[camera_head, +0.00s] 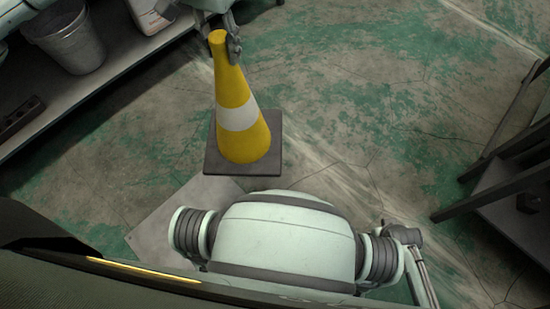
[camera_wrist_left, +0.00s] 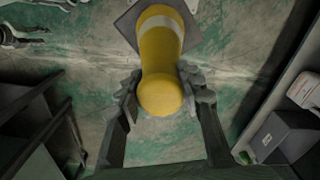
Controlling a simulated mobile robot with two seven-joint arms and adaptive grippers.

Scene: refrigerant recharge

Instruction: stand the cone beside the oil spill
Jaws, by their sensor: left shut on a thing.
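The yellow cone (camera_head: 243,135) has a white band and a dark square base (camera_head: 213,160). It is roughly upright with its narrow top toward my left gripper (camera_head: 226,42). In the left wrist view the cone (camera_wrist_left: 160,62) sits between the two fingers of my left gripper (camera_wrist_left: 160,90), which is shut on its upper end. I cannot tell whether the base touches the floor or hangs just above it. No dark oil spill can be made out clearly. My right gripper is not in view.
A flat grey sheet (camera_head: 155,231) lies on the floor near the cone's base, partly hidden by my body. A shelf (camera_head: 135,55) with a metal bucket (camera_head: 70,42) stands at the left. A dark-legged stand (camera_head: 500,185) is at the right. The green-stained floor (camera_head: 370,95) between is clear.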

